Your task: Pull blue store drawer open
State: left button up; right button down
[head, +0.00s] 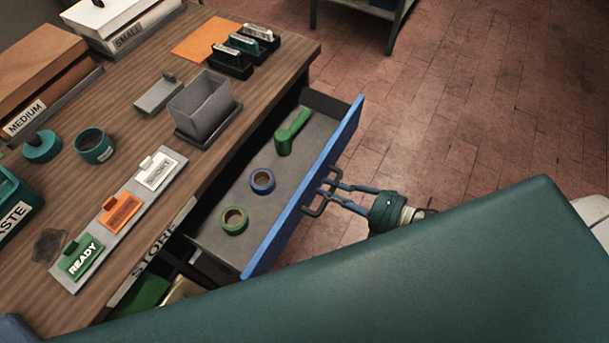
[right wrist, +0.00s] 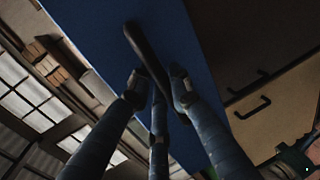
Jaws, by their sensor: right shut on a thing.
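The blue store drawer (head: 304,187) is pulled well out from under the wooden bench, below the STORE label (head: 152,243). Inside it lie a green tape roll (head: 234,220), a blue-rimmed tape roll (head: 262,181) and a green tool (head: 292,131). My right gripper (head: 333,188) is at the drawer front, shut on the dark bar handle (head: 310,208). In the right wrist view its fingers surround the handle (right wrist: 147,52) in front of the blue front panel (right wrist: 100,25). My left gripper is not in view.
The bench top (head: 140,110) holds a grey bin (head: 203,101), a label strip with READY and SHORT tags, and boxes marked MEDIUM and SMALL. My large green arm link covers the lower right. Tiled floor (head: 480,110) to the right of the drawer is clear.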

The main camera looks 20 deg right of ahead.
jog(key=f+v, duration=0.1)
jog(key=v, duration=0.7)
jog(key=shift+s+d+f, duration=0.25)
jog(key=shift+d+f, duration=0.05)
jog(key=shift+f, duration=0.2)
jog(key=c, duration=1.7)
grip_release()
jog(key=shift+o, duration=0.2)
jog(key=shift+r, duration=0.1)
jog(key=v, duration=1.2)
jog(key=shift+w+d, duration=0.1)
jog(key=shift+w, duration=0.05)
